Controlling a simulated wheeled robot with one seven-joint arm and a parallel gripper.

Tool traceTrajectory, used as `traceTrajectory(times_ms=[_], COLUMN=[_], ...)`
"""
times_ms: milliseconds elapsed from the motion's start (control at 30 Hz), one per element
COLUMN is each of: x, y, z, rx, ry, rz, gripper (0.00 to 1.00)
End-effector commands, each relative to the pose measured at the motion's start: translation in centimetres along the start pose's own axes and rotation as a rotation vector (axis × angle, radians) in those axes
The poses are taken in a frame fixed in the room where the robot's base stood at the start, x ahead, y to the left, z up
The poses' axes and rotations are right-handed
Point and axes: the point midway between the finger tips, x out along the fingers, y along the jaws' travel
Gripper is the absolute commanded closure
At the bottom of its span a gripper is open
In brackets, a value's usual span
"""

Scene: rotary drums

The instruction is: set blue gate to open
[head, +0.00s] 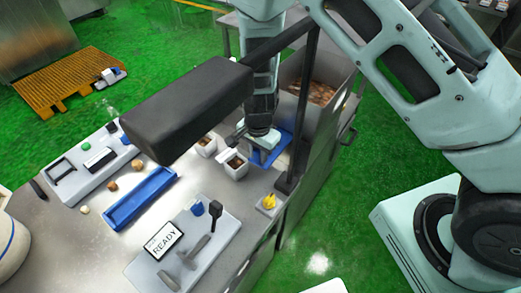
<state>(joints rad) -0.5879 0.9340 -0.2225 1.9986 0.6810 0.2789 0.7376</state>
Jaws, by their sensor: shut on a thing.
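The blue piece (284,143), which looks like the blue gate, is at the right side of the steel table, beside the metal bin. My gripper (262,143) hangs down from above at this piece and is shut on it. The fingertips are small and partly hidden, so the exact grip point is unclear. Most of the blue piece is covered by my gripper, and I cannot tell how far open the gate is.
White cups with brown contents (236,165) stand just left of my gripper. A blue tray (140,198) and a panel reading READY (163,243) lie on the table. A dark post (300,110) and a metal bin of brown pieces (318,92) stand close right. A dark block (190,110) overhangs the table.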

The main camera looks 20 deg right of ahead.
Motion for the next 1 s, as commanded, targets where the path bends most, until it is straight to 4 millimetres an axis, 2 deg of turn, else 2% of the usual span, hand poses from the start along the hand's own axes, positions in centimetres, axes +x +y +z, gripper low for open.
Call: traceTrajectory(times_ms=[33,100,400,567,667,1000], x=[0.0,0.0,-0.1,-1.3,-3.0,-11.0], y=[0.0,0.0,0.0,-0.1,-0.2,-0.2], z=[0.6,0.6,0.3,0.3,0.3,0.4], rx=[-0.004,-0.004,-0.003,-0.005,-0.005,-0.006], ry=[-0.009,-0.009,-0.006,-0.004,-0.004,-0.006], rz=[0.002,0.002,0.001,-0.002,-0.004,-0.005], gripper=[0.74,0.55,0.55,0.55,0.55,0.55])
